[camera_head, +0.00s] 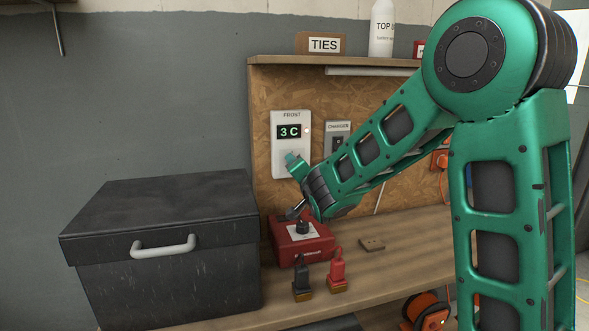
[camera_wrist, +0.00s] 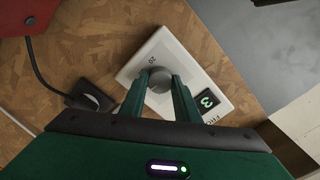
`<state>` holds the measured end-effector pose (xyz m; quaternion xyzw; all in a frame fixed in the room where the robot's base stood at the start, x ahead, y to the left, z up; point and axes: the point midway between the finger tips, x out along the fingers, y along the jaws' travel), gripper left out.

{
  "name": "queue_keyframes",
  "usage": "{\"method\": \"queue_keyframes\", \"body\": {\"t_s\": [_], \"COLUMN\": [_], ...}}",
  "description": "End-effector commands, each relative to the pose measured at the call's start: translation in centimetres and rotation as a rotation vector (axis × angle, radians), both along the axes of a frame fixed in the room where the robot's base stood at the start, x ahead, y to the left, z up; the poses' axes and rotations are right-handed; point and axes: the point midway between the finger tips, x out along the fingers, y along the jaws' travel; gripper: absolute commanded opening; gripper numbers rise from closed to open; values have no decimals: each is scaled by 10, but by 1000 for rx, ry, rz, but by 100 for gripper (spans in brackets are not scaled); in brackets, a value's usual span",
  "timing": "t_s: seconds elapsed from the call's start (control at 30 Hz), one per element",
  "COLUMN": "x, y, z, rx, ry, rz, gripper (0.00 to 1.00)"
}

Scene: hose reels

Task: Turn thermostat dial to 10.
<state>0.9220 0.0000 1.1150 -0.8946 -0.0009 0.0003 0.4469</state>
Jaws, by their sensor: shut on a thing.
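The thermostat (camera_head: 291,130) is a white plate marked FROST on the chipboard back panel, and its green display reads 3 C. In the wrist view the thermostat (camera_wrist: 203,82) appears turned, with a printed 20 beside its round grey dial (camera_wrist: 159,77). My gripper (camera_wrist: 160,84) has one green finger on each side of the dial and is shut on it. In the head view my gripper (camera_head: 292,158) is at the lower part of the thermostat and hides the dial there. The dial's pointer cannot be made out.
A black lidded case (camera_head: 165,245) stands left on the bench (camera_head: 395,245). A red box with a black knob (camera_head: 302,242) sits below my wrist, with black (camera_head: 301,277) and red (camera_head: 337,269) clamps before it. A CHARGER switch plate (camera_head: 338,135) is just right of the thermostat.

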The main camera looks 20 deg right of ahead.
Motion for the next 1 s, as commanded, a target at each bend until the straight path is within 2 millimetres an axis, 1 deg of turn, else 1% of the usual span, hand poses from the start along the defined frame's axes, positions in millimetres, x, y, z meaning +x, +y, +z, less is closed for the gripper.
{"method": "queue_keyframes", "body": {"t_s": [0.03,0.57,0.6,0.67,1.0], "x": [0,0,0,0,-2], "y": [-3,-4,-4,-4,-2], "z": [-2,-3,-3,-3,-1], "rx": [7,31,31,31,32], "ry": [5,6,7,6,3], "rz": [-5,-7,-8,-7,-3], "gripper": [6,6,33,47,47]}}
